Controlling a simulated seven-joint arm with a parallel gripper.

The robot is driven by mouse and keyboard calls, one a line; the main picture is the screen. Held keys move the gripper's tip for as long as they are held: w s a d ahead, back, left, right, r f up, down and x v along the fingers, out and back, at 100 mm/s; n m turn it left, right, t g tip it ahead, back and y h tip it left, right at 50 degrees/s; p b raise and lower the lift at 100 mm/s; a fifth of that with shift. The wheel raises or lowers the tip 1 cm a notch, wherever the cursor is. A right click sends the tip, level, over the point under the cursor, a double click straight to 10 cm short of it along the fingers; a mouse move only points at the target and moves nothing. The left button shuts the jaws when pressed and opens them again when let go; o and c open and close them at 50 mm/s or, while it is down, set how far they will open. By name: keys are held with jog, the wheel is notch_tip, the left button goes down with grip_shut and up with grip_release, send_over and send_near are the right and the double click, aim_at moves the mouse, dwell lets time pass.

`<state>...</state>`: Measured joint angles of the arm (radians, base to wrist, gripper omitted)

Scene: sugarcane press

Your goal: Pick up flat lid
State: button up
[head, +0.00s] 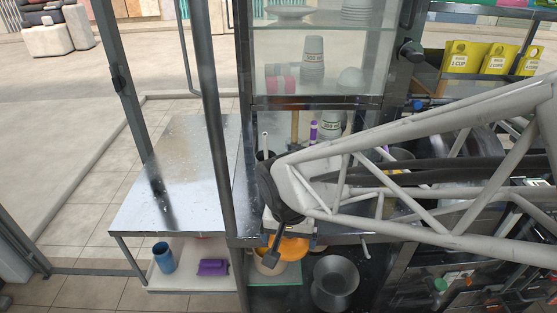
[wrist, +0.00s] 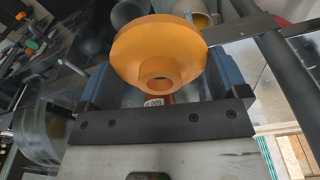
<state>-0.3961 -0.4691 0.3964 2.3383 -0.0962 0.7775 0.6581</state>
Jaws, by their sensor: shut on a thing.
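An orange round piece with a raised hollow neck (wrist: 160,50) fills the middle of the wrist view, between my gripper's blue fingers (wrist: 160,88). My gripper is shut on it. In the head view the orange piece (head: 293,247) shows at the lower middle, partly behind my gripper (head: 270,262). A cream container shows just below it; I cannot tell whether they touch. The orange piece looks more like a funnel than a flat lid, and I cannot pick out another flat lid for certain.
A metal table (head: 180,180) stands to the left, its top mostly clear. A blue cup (head: 162,257) and a purple item (head: 213,267) lie on its lower shelf. A metal pot (head: 335,279) stands right of my gripper. A glass cabinet (head: 320,55) rises behind.

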jog(key=shift+s+d, duration=0.15)
jog(key=shift+s, duration=0.3)
dwell(0.5)
jog(key=w+a+r+n, duration=0.1)
jog(key=w+r+n, duration=0.1)
jog(key=w+r, duration=0.7)
jog(key=w+d+r+n, duration=0.5)
jog(key=d+r, duration=0.1)
jog(key=shift+w+y, duration=0.4)
jog(key=shift+f, duration=0.2)
notch_tip(320, 180, down, 6)
dwell(0.9)
jog(key=shift+f, duration=0.2)
dwell(2.1)
